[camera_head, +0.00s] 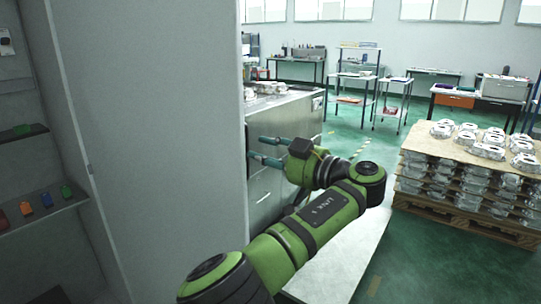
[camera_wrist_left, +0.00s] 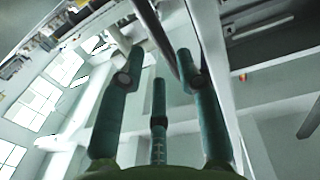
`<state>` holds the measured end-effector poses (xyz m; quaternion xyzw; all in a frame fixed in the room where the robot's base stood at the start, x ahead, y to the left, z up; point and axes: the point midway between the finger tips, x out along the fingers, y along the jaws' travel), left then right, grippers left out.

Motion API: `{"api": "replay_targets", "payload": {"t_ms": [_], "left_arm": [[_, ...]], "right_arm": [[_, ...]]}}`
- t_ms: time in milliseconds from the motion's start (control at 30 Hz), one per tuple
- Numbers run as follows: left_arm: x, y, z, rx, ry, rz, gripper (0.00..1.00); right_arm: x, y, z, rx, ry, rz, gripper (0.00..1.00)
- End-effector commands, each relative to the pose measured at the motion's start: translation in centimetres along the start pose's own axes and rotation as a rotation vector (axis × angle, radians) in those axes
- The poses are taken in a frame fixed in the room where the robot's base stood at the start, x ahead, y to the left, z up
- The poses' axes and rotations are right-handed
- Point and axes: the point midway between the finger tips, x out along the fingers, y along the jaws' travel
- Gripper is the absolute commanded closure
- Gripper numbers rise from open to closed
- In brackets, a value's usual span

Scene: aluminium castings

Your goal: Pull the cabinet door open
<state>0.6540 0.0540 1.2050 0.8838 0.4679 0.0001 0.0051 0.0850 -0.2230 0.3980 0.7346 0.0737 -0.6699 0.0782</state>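The cabinet door (camera_head: 160,130) is a large pale grey panel in the head view, standing open, with the cabinet interior showing at its left. My left gripper (camera_head: 257,149) is just right of the door's free edge, fingers pointing left toward it. Its fingers are spread apart, and the tips may be partly hidden by the door. In the left wrist view my gripper (camera_wrist_left: 158,77) is open, with a dark curved bar (camera_wrist_left: 152,25), perhaps the handle, reaching between the fingers. I cannot tell whether they touch it. My right gripper is not in view.
The cabinet's shelves (camera_head: 45,212) at the left hold small coloured items. A grey metal cabinet (camera_head: 290,110) with castings on top stands behind my gripper. A pallet of castings (camera_head: 470,225) stands at the right. Green floor (camera_head: 415,262) is clear between my arm and the pallet.

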Motion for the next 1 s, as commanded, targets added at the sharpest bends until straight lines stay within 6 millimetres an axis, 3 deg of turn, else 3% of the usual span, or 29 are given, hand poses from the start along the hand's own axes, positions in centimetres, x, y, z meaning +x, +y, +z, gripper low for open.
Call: {"api": "replay_targets", "payload": {"t_ms": [300,767,867,967,1000], "left_arm": [[-1.2,-0.1,0.1,0.002,0.001,-0.006,0.65],[-1.4,0.0,0.7,0.014,-0.013,0.0,0.65],[-1.5,0.4,3.3,0.062,-0.068,0.031,0.65],[-2.1,0.9,8.6,0.158,-0.186,0.099,0.65],[-2.6,0.9,11.5,0.209,-0.253,0.138,0.65]], "right_arm": [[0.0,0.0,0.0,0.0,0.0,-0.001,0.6],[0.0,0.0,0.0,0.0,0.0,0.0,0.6],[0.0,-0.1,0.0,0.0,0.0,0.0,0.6],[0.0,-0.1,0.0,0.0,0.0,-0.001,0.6],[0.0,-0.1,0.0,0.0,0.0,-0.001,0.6]]}}
